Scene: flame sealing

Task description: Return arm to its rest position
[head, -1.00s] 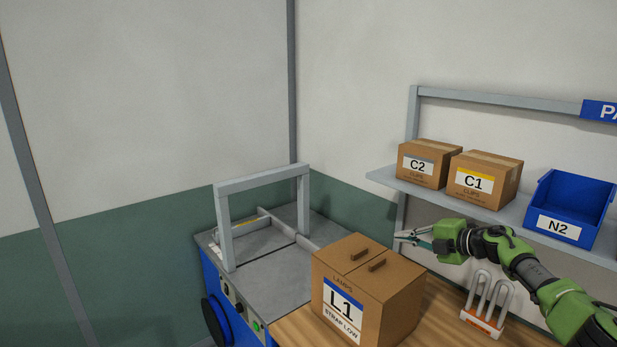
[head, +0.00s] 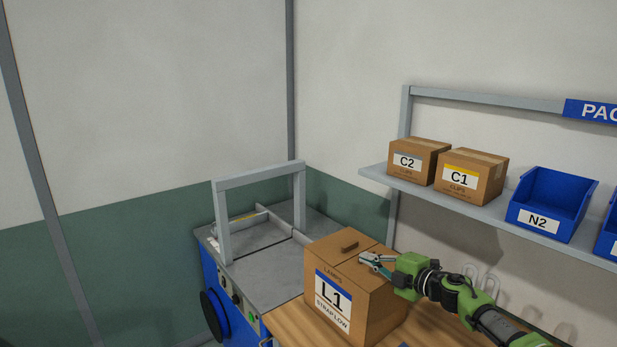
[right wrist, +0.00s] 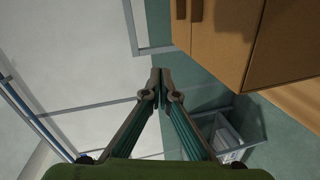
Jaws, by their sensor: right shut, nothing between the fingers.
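My right gripper (head: 368,259) shows in the head view in front of the upper right part of the brown L1 box (head: 334,287). It is shut and empty. In the right wrist view its fingertips (right wrist: 160,72) meet, with the box (right wrist: 228,40) beyond them at the upper right and apart from them in the picture. The gripper hides one of the two small brown blocks on the box top; the other block (head: 349,246) shows. My left gripper is not in view.
A strapping machine (head: 262,267) with a grey arch stands left of the box. Boxes C2 (head: 407,162) and C1 (head: 459,177) and blue bin N2 (head: 538,221) stand on the shelf. A white-looped item (head: 482,277) is partly behind my arm. A grey bin (right wrist: 225,130) shows low in the wrist view.

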